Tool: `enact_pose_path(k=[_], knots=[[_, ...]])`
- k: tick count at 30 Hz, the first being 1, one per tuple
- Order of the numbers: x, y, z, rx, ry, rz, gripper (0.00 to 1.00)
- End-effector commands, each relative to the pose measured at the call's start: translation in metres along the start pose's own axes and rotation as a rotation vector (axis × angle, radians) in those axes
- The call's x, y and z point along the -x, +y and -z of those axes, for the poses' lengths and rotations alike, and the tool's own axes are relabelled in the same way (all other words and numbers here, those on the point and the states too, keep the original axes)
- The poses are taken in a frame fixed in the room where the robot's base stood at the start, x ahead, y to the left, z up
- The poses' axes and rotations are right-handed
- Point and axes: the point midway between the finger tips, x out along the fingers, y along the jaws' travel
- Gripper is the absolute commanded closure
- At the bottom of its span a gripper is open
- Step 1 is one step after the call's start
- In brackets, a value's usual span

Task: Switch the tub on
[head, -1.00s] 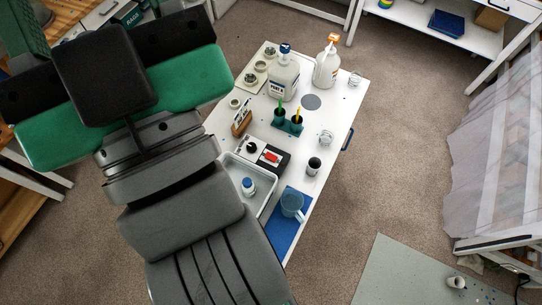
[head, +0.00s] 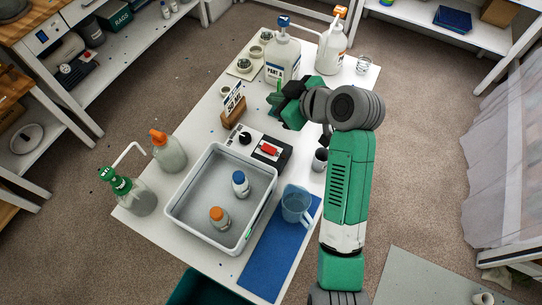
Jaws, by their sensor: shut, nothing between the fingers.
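The tub (head: 178,207) is a white-rimmed rectangular basin on the white table, with grey inside. At its far end sits a control box (head: 284,158) with a red rocker switch (head: 269,150) and, to its left, a black knob (head: 245,138). I cannot tell the switch's position. Inside the tub stand a blue-capped bottle (head: 240,184) and an orange-capped bottle (head: 220,217). My gripper (head: 277,100) is beyond the control box, above the table and apart from the switch. It is shut and empty, its fingertips partly lost against green items behind.
A large jug (head: 283,60) and a pump bottle (head: 331,48) stand at the far end. A wooden sign block (head: 234,109) is left of my gripper.

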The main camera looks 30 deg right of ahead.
Motion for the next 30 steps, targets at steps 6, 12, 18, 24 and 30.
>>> enact_pose_path(k=[6,12,18,24,30], knots=[[-0.022,0.003,-0.121,-0.014,-0.04,0.191,1.0],[-0.02,0.002,-0.141,-0.012,-0.033,0.244,1.0],[-0.02,0.002,-0.139,-0.012,-0.034,0.243,1.0],[-0.034,-0.002,-0.14,-0.012,-0.034,0.244,1.0],[-0.075,-0.012,-0.142,-0.012,-0.035,0.244,1.0]])
